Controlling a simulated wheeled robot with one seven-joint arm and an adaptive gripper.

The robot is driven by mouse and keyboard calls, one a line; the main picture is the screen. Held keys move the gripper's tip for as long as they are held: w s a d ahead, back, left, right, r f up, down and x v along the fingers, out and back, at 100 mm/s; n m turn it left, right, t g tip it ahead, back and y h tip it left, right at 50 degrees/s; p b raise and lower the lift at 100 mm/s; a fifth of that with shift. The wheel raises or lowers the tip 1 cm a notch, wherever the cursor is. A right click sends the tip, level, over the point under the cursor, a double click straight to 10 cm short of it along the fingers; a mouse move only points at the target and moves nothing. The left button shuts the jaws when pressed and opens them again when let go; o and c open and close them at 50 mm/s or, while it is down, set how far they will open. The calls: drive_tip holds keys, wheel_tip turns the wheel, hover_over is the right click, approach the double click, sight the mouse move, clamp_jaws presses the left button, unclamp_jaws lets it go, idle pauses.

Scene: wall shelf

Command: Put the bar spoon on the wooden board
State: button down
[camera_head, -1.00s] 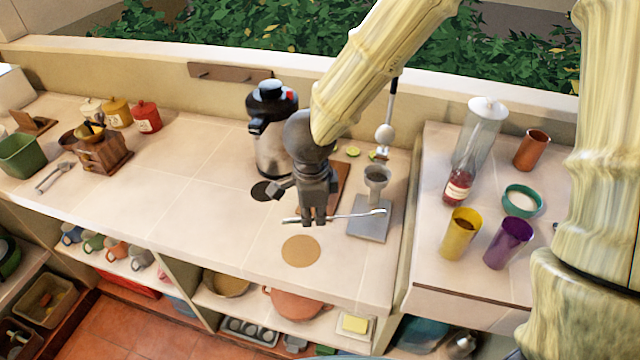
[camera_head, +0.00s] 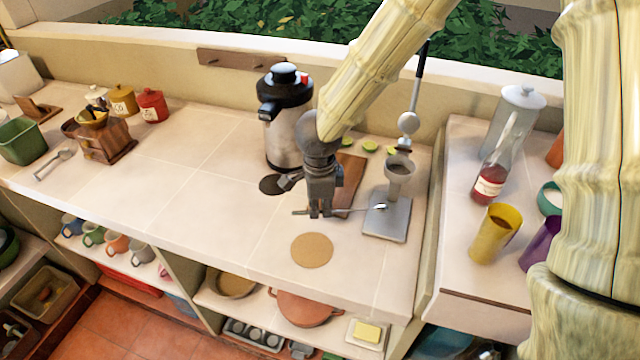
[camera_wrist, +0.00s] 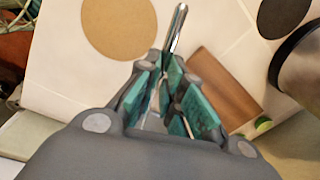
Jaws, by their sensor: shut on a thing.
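My gripper (camera_head: 320,214) is shut on the thin metal bar spoon (camera_head: 361,209) and holds it crosswise. The spoon's right end reaches over the grey metal plate in the head view. In the wrist view a shiny end of the spoon (camera_wrist: 177,28) sticks out past my gripper (camera_wrist: 166,72). The brown wooden board (camera_head: 351,176) lies on the counter just behind and right of my gripper, partly hidden by it. It also shows in the wrist view (camera_wrist: 222,92), beside the fingers. The spoon's exact height above the counter is hard to tell.
A round cork mat (camera_head: 312,250) lies in front of my gripper. A black and steel dispenser (camera_head: 287,130) stands behind, with a dark round mat (camera_head: 271,185) before it. A metal stand (camera_head: 387,219) is right of the board. Lime pieces (camera_head: 370,145) lie behind. The left counter is mostly clear.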

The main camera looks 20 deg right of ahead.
drive_tip(key=w+p, duration=0.1)
drive_tip(key=w, duration=0.2)
drive_tip(key=w+d+p, duration=0.1)
drive_tip(key=w, duration=0.3)
drive_tip(key=w+f+p, duration=0.1)
drive_tip(key=w, duration=0.2)
drive_tip(key=shift+w+d, duration=0.15)
drive_tip(key=shift+d, duration=0.25)
drive_tip(key=shift+f+p, duration=0.8)
drive_tip(key=shift+f, duration=1.15)
drive_tip(key=c, duration=1.5)
unclamp_jaws()
drive_tip(key=shift+c, duration=0.2)
wheel_tip(320, 180, up, 12)
drive_tip(key=s+b, duration=0.1)
drive_tip(key=b, duration=0.2)
drive_tip(key=shift+a+r, duration=0.2)
drive_tip(key=shift+a, duration=0.05)
drive_tip(key=shift+s, duration=0.1)
